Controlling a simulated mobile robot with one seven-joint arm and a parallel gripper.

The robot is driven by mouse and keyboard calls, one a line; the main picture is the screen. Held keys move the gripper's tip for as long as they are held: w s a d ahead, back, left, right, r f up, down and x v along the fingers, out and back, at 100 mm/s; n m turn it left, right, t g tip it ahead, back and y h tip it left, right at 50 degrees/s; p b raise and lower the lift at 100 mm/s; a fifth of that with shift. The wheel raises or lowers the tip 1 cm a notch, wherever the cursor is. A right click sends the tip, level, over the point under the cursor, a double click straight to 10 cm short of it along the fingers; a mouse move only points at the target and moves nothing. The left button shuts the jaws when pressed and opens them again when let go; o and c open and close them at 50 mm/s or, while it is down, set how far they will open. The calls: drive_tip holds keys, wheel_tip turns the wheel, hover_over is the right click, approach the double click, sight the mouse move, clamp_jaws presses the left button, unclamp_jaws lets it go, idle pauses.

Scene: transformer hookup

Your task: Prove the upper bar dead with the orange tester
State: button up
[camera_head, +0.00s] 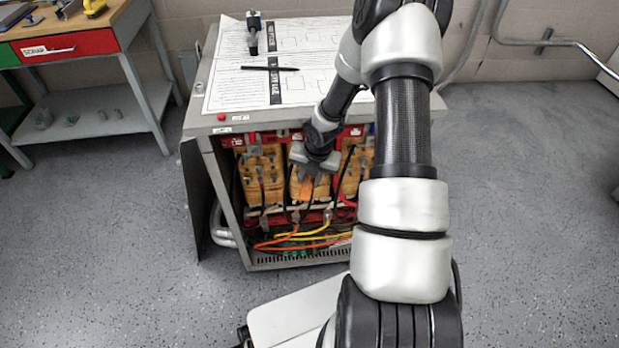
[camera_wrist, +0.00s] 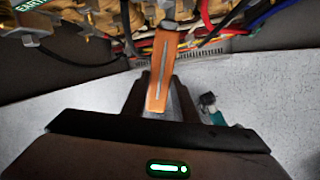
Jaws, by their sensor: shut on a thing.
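My gripper (camera_wrist: 162,95) is shut on the orange tester (camera_wrist: 164,68), a flat orange stick with a pale line along it. The tester points away from my palm toward the wires and coils at the top of the wrist view. In the head view my gripper (camera_head: 310,172) is at the open front of the transformer cabinet (camera_head: 225,124), before the middle coil. The upper bar (camera_head: 265,140), red with pale marks, runs across the top of the opening, partly behind my wrist. The tester's far tip is hard to make out; I cannot tell whether it touches anything.
Orange, yellow and black cables (camera_head: 310,238) run along the cabinet's bottom. An open door (camera_head: 192,200) stands at its left. A printed sheet (camera_head: 235,80) with a dark pen and a small tool (camera_head: 254,34) lies on top. A workbench (camera_head: 85,40) is at far left. The floor is clear on the right.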

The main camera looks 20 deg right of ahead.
idle(0.3)
drive_tip(key=s+a+b, duration=0.2)
drive_tip(key=s, duration=0.4)
drive_tip(key=shift+s+b, duration=0.3)
drive_tip(key=shift+s, duration=0.05)
idle(0.4)
